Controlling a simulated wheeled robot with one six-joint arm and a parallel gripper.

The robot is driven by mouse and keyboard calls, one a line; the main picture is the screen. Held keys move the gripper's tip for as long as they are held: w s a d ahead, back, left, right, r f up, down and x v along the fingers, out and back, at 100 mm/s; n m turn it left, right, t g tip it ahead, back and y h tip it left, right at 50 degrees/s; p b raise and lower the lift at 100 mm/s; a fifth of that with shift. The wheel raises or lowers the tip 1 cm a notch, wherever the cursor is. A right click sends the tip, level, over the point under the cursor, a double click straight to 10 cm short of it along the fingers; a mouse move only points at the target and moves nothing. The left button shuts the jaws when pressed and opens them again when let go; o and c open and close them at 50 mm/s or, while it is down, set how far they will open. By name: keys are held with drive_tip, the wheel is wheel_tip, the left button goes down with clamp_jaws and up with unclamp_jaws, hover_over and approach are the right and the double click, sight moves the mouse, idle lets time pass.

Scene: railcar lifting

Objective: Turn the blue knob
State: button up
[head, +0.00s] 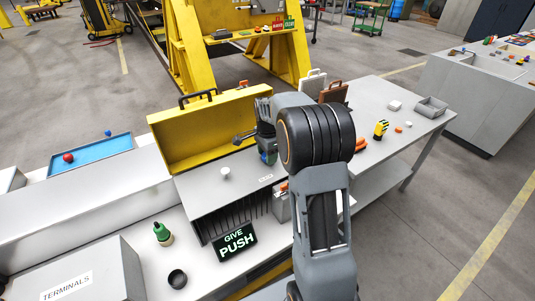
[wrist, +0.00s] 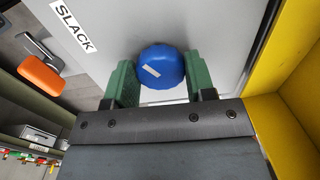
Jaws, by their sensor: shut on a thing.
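The blue knob (wrist: 162,64) shows in the wrist view, on the light grey top of a box (wrist: 110,30). It is round, with a small pale mark on its face. My gripper (wrist: 160,76) has its two green fingers on either side of the knob, shut on it. In the head view my gripper (head: 267,156) is low over the grey box (head: 205,191), at its right part. The knob is mostly hidden there by my gripper and arm. A label reading "SLACK" (wrist: 72,24) is beside the knob.
An open yellow case (head: 195,130) stands right behind the box. A white knob (head: 225,173) stands on the box's left part. An orange piece (wrist: 40,75) lies beyond the box edge.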

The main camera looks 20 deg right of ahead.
drive_tip(key=shift+r, duration=0.1)
idle(0.3)
drive_tip(key=o, duration=0.9)
drive_tip(key=shift+o, duration=0.2)
wheel_tip(320, 180, up, 14)
idle(0.6)
